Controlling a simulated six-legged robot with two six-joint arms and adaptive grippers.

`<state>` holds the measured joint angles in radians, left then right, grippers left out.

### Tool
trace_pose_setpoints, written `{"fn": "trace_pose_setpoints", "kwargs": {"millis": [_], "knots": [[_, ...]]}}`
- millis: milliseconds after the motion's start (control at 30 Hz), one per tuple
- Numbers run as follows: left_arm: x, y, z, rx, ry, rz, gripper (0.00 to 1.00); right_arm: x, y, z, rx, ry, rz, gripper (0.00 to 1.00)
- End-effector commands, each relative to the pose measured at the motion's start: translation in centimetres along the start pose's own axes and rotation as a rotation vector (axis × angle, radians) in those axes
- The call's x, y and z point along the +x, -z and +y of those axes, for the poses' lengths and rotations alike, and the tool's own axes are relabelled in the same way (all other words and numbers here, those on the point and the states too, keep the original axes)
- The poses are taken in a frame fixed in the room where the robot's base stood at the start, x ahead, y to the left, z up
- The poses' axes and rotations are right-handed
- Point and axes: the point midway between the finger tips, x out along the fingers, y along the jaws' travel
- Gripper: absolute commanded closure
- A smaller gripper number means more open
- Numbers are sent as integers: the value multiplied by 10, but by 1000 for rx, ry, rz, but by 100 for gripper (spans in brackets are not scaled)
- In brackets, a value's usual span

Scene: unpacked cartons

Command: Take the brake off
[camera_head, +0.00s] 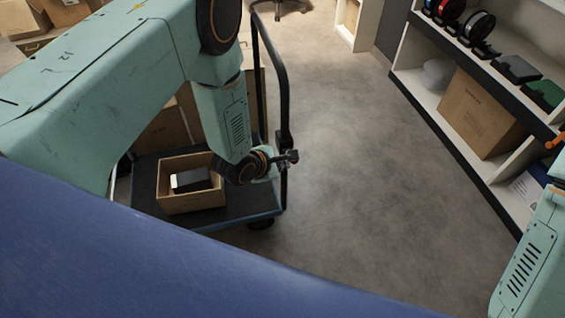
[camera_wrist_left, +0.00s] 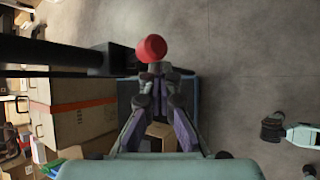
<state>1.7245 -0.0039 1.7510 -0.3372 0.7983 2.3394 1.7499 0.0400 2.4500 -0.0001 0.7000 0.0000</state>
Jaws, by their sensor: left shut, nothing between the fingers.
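A cart with a dark deck (camera_head: 235,208) and a black upright handle frame (camera_head: 277,62) stands on the floor in the head view. My left gripper (camera_head: 292,157) is at the right side of that frame, shut and empty. In the left wrist view, the left gripper (camera_wrist_left: 158,72) has its fingertips together just below a round red knob (camera_wrist_left: 151,48). The knob is beside a black bar (camera_wrist_left: 50,52). I cannot tell whether the fingertips touch the knob. The knob is not clear in the head view. A dark-ended part of mine at the right of the wrist view may be my right gripper.
An open carton (camera_head: 192,208) with a grey-and-white item sits on the deck; larger cartons (camera_wrist_left: 75,115) stand behind. A shelf unit (camera_head: 465,140) with spools and a carton is at the right. The floor (camera_head: 335,130) between cart and shelf is clear.

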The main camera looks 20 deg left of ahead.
Motion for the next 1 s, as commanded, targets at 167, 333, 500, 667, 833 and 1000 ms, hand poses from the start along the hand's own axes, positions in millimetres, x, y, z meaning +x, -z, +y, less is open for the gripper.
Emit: {"fn": "trace_pose_setpoints", "kwargs": {"millis": [167, 333, 500, 667, 833, 1000], "knots": [[1, -4, 3, 7, -7, -11, 100, 1, 0, 0, 0, 0, 0, 60], [4, 5, -4, 5, -4, -8, 100, 5, 0, 0, 0, 0, 0, 60], [10, 27, -25, -1, 1, -2, 100, 18, 0, 0, 0, 0, 0, 60], [-17, 32, 7, -4, -7, -2, 100, 3, 0, 0, 0, 0, 0, 60], [-39, 40, 31, -5, -6, -1, 100, -5, 0, 0, 0, 0, 1, 60], [-52, 45, 45, -3, -2, -1, 100, -9, 0, 0, 0, 0, 0, 60]]}}
